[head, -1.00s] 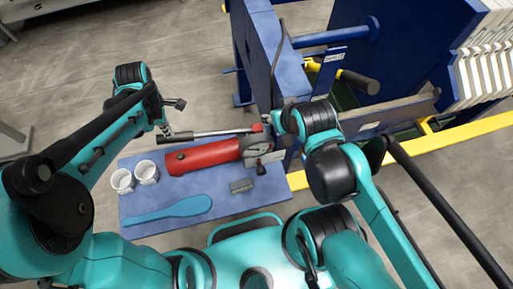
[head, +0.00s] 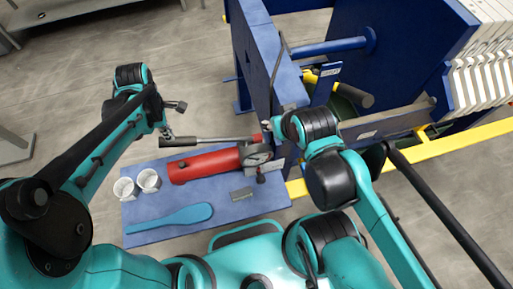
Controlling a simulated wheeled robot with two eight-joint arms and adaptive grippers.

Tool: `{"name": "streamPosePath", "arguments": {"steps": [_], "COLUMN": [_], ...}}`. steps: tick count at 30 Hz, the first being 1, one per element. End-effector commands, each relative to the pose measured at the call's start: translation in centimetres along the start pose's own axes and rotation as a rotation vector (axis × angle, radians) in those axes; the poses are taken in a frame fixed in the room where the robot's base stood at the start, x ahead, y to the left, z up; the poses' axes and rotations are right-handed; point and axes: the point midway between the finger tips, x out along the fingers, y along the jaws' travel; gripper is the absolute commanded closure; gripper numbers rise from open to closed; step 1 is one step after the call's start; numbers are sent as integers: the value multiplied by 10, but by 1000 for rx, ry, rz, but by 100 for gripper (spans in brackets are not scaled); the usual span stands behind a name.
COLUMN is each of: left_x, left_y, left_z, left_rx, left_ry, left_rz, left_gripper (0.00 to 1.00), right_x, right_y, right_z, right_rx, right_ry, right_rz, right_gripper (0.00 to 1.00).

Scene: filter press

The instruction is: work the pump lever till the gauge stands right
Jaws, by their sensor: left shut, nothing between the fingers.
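The pump is a red cylinder (head: 205,165) lying on a blue bench. Its lever (head: 215,140) runs nearly level above the cylinder, with a black grip at its left end. The round gauge (head: 257,154) is at the cylinder's right end; its needle is too small to read. My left gripper (head: 164,132) is shut and empty at the lever's grip end; I cannot tell whether it touches the grip. My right gripper (head: 268,126) is mostly hidden by its own wrist, above and right of the gauge, so its fingers cannot be made out.
The blue press frame (head: 262,65) and a yellow rail (head: 455,133) stand to the right. Floor is clear behind the bench.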

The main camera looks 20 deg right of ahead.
Motion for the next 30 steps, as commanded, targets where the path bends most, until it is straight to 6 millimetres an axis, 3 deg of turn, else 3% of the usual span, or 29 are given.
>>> {"name": "streamPosePath", "arguments": {"steps": [1, 11, 30], "left_x": [-7, 1, 87], "left_y": [0, 0, 0], "left_z": [0, 0, -13], "left_rx": [0, 0, -1], "left_ry": [1, 0, 0], "left_rz": [0, 0, 0], "left_gripper": [100, 100, 100], "right_x": [-4, 2, 60], "right_y": [0, 0, 0], "right_z": [-3, 2, 44], "right_rx": [0, 0, 0], "right_ry": [0, 0, 0], "right_rz": [0, 0, 0], "right_gripper": [60, 60, 60]}}
